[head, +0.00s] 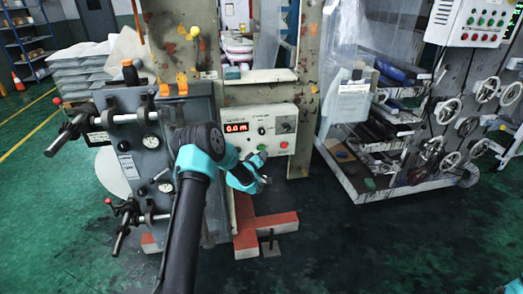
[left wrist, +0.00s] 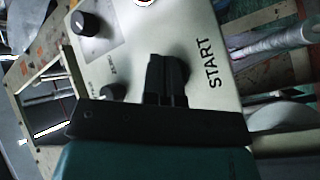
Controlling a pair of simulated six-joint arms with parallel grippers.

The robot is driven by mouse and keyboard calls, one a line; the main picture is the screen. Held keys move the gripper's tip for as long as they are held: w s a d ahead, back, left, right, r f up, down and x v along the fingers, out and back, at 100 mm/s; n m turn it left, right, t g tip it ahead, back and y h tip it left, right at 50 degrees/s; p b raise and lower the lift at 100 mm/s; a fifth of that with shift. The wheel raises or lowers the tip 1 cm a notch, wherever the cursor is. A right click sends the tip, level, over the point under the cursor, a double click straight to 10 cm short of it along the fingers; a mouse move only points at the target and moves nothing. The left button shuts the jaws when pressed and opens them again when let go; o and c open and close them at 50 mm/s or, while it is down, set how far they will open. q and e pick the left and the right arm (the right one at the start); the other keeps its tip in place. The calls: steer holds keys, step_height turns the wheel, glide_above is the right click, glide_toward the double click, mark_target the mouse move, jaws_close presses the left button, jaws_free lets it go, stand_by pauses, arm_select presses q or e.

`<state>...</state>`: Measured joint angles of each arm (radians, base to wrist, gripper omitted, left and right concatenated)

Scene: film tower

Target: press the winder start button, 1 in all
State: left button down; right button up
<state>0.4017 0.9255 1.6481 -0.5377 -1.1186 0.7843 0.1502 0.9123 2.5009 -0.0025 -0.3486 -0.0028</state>
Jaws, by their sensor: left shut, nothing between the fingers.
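The winder control panel (head: 283,117) is a pale box with a red lit display (head: 236,127) reading 0.0 m. The panel also fills much of the left wrist view (left wrist: 215,30), where the word START (left wrist: 214,62) is printed beside my left gripper (left wrist: 167,58). The left gripper's dark fingers are shut and empty, in front of the panel face beside that word. The start button itself does not show and seems hidden behind the fingers; I cannot tell whether they touch it. In the head view the left gripper (head: 262,152) is at the panel's lower edge. My right gripper is not in view.
A black knob (left wrist: 85,24) and a smaller knob (left wrist: 113,92) sit on the panel near the fingers. A grey machine housing (head: 185,110) with gauges and handles stands left of the panel. A rack of rolls (head: 375,160) stands right, with open green floor in front.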

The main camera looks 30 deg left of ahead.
arm_select(q)
steer(key=shift+w+a, duration=0.15)
steer(key=shift+w, duration=0.05)
stand_by(0.5)
steer(key=shift+w+a, duration=0.15)
